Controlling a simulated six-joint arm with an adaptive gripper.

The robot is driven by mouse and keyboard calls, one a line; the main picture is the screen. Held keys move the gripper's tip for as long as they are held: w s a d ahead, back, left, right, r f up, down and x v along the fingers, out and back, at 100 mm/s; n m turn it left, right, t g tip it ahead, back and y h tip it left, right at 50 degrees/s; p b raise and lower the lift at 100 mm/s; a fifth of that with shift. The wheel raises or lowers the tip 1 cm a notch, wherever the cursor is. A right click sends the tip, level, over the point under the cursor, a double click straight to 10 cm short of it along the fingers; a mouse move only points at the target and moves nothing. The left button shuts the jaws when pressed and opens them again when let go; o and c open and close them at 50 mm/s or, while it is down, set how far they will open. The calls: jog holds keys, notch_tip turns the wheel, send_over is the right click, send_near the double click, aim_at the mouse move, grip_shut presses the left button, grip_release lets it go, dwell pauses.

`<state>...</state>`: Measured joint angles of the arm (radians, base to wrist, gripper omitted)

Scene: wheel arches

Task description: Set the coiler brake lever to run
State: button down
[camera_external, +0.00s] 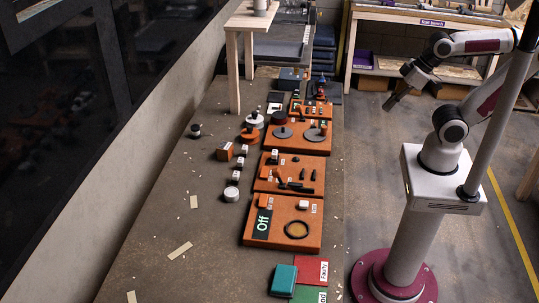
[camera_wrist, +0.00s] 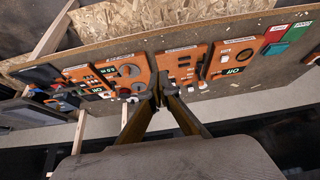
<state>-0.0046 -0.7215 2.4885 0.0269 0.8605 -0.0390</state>
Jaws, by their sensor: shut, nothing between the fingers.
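My gripper (camera_external: 390,103) hangs high at the right in the external view, clear of the bench and pointing down and left. In the wrist view its two fingers (camera_wrist: 157,92) meet at the tips, shut and empty. An orange panel (camera_external: 262,172) in the middle of the bench carries several dark levers or handles (camera_external: 296,186). The matching panel (camera_wrist: 173,55) seems to lie just beyond the fingertips in the wrist view. The small labels are too blurred to read, so I cannot tell which part is the coiler brake lever or how it is set.
An orange panel (camera_external: 285,236) with an "Off" sign and dark ring lies nearer. Another panel (camera_external: 297,146) with grey discs lies farther back. A teal block (camera_external: 284,279) sits by red and green cards. The aisle between bench and arm is clear.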

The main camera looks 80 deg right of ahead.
jog(key=w+a+r+n+t+h, duration=0.1)
jog(key=w+n+t, duration=0.15)
jog(key=w, duration=1.45)
jog(key=w+a+r+n+t, duration=0.15)
jog(key=w+t, duration=0.25)
jog(key=w, duration=1.3)
jog(key=w+d+f+g+h, duration=0.1)
jog(key=w+d+f+h, duration=0.65)
jog(key=f, duration=0.25)
jog(key=s+d+f+n+g+h, duration=0.1)
jog(key=s+d+f+h, duration=0.1)
jog(key=f, duration=0.1)
jog(key=s+d+f+n+g+h, duration=0.1)
jog(key=s+d+f+g+h, duration=0.1)
jog(key=s+d+f, duration=0.1)
jog(key=s+d+f+n+g+h, duration=0.1)
jog(key=s+d+f+g+h, duration=0.1)
jog(key=f, duration=0.3)
jog(key=shift+s+d+h, duration=0.25)
jog(key=shift+s+h, duration=0.1)
jog(key=shift+s, duration=0.05)
jog(key=shift+s+d+f+g+h, duration=0.1)
jog(key=shift+s+f+g+h, duration=0.1)
jog(key=shift+s+g+h, duration=0.15)
jog(key=shift+s+d+f+g+h, duration=0.1)
jog(key=shift+s+f+g+h, duration=0.1)
jog(key=shift+s, duration=0.25)
